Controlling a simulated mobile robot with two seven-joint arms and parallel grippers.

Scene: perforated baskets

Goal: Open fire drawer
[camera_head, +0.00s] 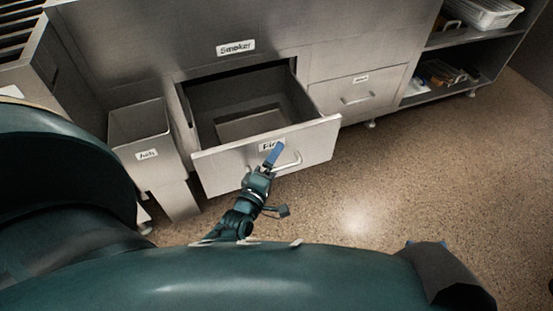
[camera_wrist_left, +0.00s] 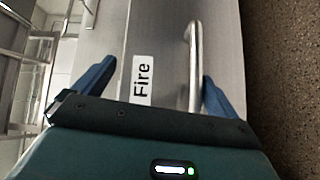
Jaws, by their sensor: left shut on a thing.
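The fire drawer (camera_head: 225,172) is pulled well out of the steel unit, and its inside shows as a hollow steel box. Its front carries a "Fire" label (camera_wrist_left: 142,82) and a bar handle (camera_head: 290,162). My left gripper (camera_head: 273,155) is at the drawer front, by the label and handle. In the left wrist view, the blue fingers of this gripper (camera_wrist_left: 155,88) lie either side of the label and the handle (camera_wrist_left: 194,60). It is shut on the drawer front or its handle; the exact contact is unclear. My right gripper is not in view.
An ash bin (camera_head: 146,154) stands left of the drawer. Shelves with a white basket (camera_head: 487,14) are at the far right. The speckled floor (camera_head: 390,185) in front is clear.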

